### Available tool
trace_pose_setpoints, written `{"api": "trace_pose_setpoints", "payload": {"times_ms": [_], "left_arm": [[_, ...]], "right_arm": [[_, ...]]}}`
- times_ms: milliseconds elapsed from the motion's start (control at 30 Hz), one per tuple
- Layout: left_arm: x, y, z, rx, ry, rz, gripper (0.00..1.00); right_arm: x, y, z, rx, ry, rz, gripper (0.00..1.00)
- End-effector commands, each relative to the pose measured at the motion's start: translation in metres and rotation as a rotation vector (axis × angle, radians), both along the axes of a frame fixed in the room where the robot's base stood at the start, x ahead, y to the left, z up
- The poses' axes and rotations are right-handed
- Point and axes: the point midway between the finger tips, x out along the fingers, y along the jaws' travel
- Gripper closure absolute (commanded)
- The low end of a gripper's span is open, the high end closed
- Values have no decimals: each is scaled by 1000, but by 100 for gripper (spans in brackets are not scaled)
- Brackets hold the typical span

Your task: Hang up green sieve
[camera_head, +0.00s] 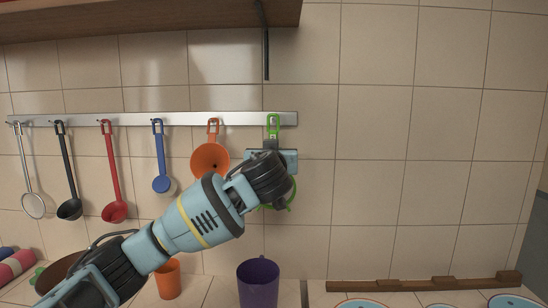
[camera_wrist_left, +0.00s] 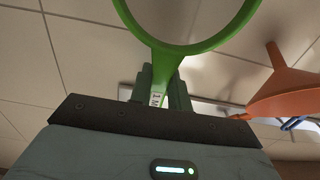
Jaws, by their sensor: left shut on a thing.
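The green sieve (camera_head: 273,122) is upright at the right end of the metal rail (camera_head: 85,120), its handle's top loop overlapping the rail. I cannot tell whether the loop is on a hook. My left gripper (camera_head: 271,148) is shut on the sieve's handle, just below the rail. My gripper and wrist hide most of the sieve; a bit of green rim shows below them. In the left wrist view, the sieve's round green rim (camera_wrist_left: 187,48) is close, with its handle between the fingers (camera_wrist_left: 161,88). My right gripper is not in view.
An orange funnel (camera_head: 208,160) hangs just left of the sieve, and blue (camera_head: 160,183), red (camera_head: 115,210) and black ladles hang further left. A shelf (camera_head: 140,18) is above. A purple cup (camera_head: 258,283) and orange cup (camera_head: 167,280) stand below. The right wall is clear.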

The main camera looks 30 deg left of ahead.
Motion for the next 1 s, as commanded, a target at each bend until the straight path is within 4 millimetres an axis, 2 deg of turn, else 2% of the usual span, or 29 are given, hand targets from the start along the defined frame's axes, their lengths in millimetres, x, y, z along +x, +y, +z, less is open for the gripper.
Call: {"api": "trace_pose_setpoints", "payload": {"times_ms": [500, 1000], "left_arm": [[20, 12, -7, -1, 1, 0, 100], [23, 14, -10, 1, -1, 0, 100]], "right_arm": [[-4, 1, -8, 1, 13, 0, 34], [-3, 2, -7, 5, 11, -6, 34]]}}
